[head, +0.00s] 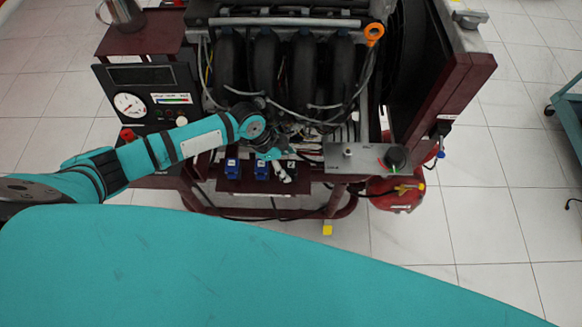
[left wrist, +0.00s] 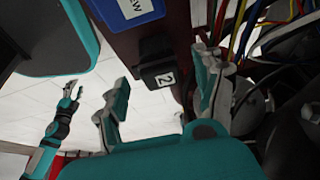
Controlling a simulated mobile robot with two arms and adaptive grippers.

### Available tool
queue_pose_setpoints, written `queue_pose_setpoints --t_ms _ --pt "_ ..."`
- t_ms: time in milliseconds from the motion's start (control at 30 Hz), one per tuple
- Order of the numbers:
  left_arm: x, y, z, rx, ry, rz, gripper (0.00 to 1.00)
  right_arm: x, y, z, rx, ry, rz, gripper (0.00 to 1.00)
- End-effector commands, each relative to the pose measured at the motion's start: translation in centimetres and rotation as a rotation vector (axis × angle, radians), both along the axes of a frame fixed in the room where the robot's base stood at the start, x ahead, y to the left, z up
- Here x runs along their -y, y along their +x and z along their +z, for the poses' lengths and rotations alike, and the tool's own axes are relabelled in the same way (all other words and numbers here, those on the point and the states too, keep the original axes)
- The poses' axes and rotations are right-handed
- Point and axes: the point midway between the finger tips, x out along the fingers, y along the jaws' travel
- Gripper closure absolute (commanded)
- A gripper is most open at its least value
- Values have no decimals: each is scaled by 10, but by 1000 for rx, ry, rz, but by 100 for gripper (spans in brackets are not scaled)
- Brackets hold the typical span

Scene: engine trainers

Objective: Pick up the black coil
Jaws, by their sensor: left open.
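The black coil (head: 289,167) is the rightmost of a short row on a dark red ledge at the engine stand's front. In the left wrist view the black coil (left wrist: 157,62) has a white label and lies ahead between the fingers. My left gripper (head: 275,157) is open over the row, and its fingers partly cover the coils in the head view. In the left wrist view my left gripper (left wrist: 163,80) has a finger to each side of the coil, with no clear contact. My right gripper (left wrist: 74,91) shows small at the left, its fingers apart.
Two blue coils (head: 232,168) sit left of the black one; a blue coil (left wrist: 132,8) is close by in the wrist view. The engine (head: 285,65) and coloured wires (left wrist: 265,15) crowd the far side. A red canister (head: 395,192) is at right.

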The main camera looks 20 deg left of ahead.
Motion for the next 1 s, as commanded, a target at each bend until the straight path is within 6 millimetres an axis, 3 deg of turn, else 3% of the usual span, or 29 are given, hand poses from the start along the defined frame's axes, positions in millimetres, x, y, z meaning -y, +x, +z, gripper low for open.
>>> queue_pose_setpoints --t_ms 200,467,867,1000 --pt "10 3 -23 0 1 -1 31 -2 0 -2 0 2 -1 60" --pt "11 3 -25 0 1 -1 32 -2 0 -2 0 2 -2 60" --pt "10 5 -24 5 1 1 84 -1 0 -2 0 2 -2 60" --pt "9 6 -23 8 1 2 86 -1 0 -2 0 1 -2 60"
